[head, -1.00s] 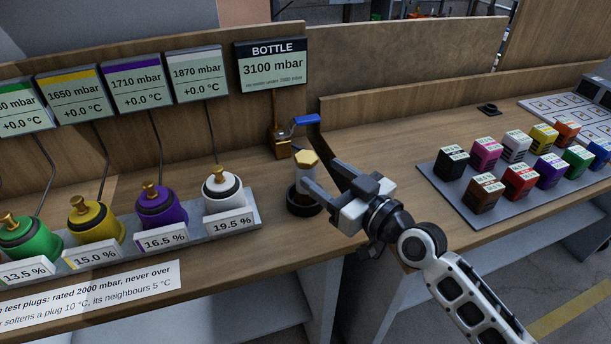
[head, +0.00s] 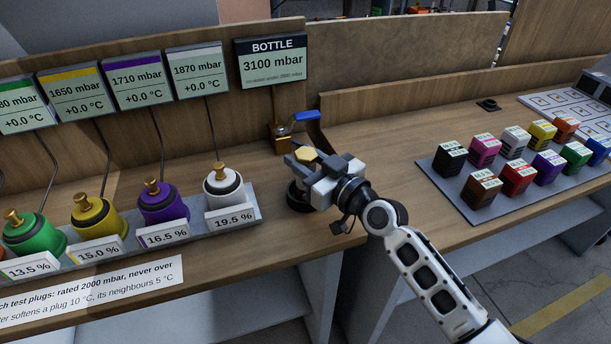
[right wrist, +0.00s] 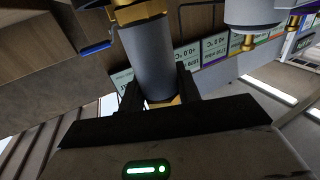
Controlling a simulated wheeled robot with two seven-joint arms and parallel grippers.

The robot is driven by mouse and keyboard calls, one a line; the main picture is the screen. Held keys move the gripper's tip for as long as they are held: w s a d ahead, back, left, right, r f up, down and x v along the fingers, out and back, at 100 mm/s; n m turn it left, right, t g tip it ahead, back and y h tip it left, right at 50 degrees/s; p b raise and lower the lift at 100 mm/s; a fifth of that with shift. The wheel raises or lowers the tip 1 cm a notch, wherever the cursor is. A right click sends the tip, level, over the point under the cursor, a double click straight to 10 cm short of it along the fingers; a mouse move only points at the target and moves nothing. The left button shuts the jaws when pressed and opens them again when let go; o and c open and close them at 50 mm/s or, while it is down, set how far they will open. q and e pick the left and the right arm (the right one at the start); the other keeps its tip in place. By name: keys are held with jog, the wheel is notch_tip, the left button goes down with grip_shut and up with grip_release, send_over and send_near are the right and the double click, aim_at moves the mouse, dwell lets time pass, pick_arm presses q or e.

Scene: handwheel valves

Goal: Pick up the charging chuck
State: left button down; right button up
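The charging chuck, a pale grey cylinder with a brass hexagonal top (head: 306,154), stands in a black round holder (head: 298,197) on the bench. My right gripper (head: 308,172) is at the chuck, its fingers on either side of the body and hiding most of it. In the right wrist view the grey chuck body (right wrist: 148,60) lies between the two dark fingers (right wrist: 160,90), with brass at both ends. I cannot tell whether the fingers press on it or leave a small gap. My left gripper is not in view.
A brass valve with a blue lever (head: 306,116) stands just behind the chuck, under the BOTTLE display (head: 271,63). Several coloured plugs stand on a grey rack (head: 250,212) to the left. A tray of coloured blocks (head: 455,196) lies right; bench between is clear.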

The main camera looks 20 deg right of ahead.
jog(key=shift+r, duration=0.2)
jog(key=shift+c, duration=0.5)
jog(key=shift+r, duration=0.2)
jog(key=r, duration=0.2)
jog(key=r+p, duration=0.1)
jog(key=shift+s+a+r, duration=0.1)
jog(key=shift+s+r, duration=0.1)
jog(key=shift+s, duration=0.1)
jog(key=s+a+r, duration=0.1)
jog(key=s+r, duration=0.8)
jog(key=s, duration=0.4)
jog(key=shift+s+a+p, duration=0.15)
jog(key=shift+s+p, duration=0.05)
jog(key=shift+p, duration=0.25)
jog(key=shift+o, duration=1)
jog(key=shift+c, duration=1)
